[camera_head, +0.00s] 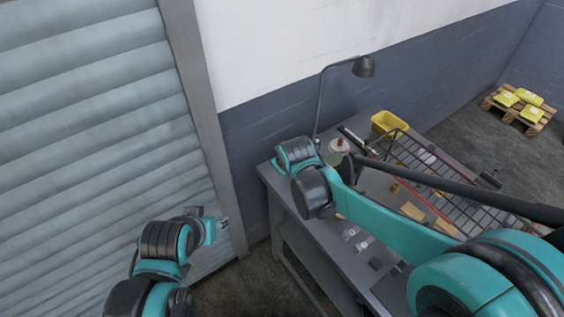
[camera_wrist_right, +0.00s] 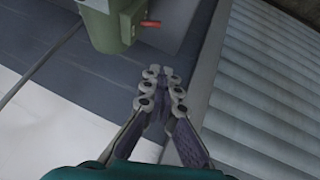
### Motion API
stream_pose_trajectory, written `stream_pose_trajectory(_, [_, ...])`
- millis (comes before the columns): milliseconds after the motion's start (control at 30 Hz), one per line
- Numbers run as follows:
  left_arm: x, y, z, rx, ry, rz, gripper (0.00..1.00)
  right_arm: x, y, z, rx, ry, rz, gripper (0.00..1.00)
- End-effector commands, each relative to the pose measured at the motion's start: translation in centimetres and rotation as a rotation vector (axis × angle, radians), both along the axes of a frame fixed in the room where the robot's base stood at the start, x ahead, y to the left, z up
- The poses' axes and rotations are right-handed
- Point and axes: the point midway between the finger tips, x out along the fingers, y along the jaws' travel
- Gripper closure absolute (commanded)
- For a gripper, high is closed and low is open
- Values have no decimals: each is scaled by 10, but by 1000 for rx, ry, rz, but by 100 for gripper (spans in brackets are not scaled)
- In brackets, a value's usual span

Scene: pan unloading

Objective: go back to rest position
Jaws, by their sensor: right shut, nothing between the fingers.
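My left arm comes in at the lower left, and its gripper (camera_head: 223,223) is in the air in front of the shutter door, left of the workbench. It is too small to tell whether it is open or shut. My right arm reaches from the right across the workbench (camera_head: 290,222). Its gripper is hidden in the head view behind the arm's end. In the right wrist view my right gripper (camera_wrist_right: 160,76) is shut with its fingertips together and empty.
A desk lamp (camera_head: 364,67), a yellow bin (camera_head: 388,123) and a wire rack (camera_head: 425,165) are on the bench. A pallet with yellow items (camera_head: 506,99) is on the floor at the right. A green machine part with a red lever (camera_wrist_right: 112,25) is near my right gripper. The shutter door (camera_head: 90,120) fills the left.

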Motion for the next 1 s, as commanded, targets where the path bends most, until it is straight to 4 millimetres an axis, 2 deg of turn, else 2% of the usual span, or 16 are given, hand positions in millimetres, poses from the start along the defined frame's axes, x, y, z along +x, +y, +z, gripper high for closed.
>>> stream_pose_trajectory(300, [0, 0, -1, 0, 0, 0, 60, -1, -2, 0, 1, 0, -3, 100])
stream_pose_trajectory(367, [0, 0, -3, 0, 0, 0, 60, -4, -7, 1, 6, 1, -15, 100])
stream_pose_trajectory(467, [0, 0, -12, 0, 0, 0, 60, -19, -30, 3, 27, 9, -68, 100])
stream_pose_trajectory(633, [0, 0, -35, 0, 0, 0, 60, -72, -91, 1, 98, 29, -229, 100])
stream_pose_trajectory(800, [0, 0, -57, 0, 0, 0, 60, -135, -142, -16, 179, 46, -404, 100])
stream_pose_trajectory(900, [0, 0, -68, 0, 0, 0, 60, -167, -163, -31, 220, 52, -491, 100])
stream_pose_trajectory(1000, [0, 0, -75, 0, 0, 0, 60, -190, -175, -44, 252, 55, -557, 100])
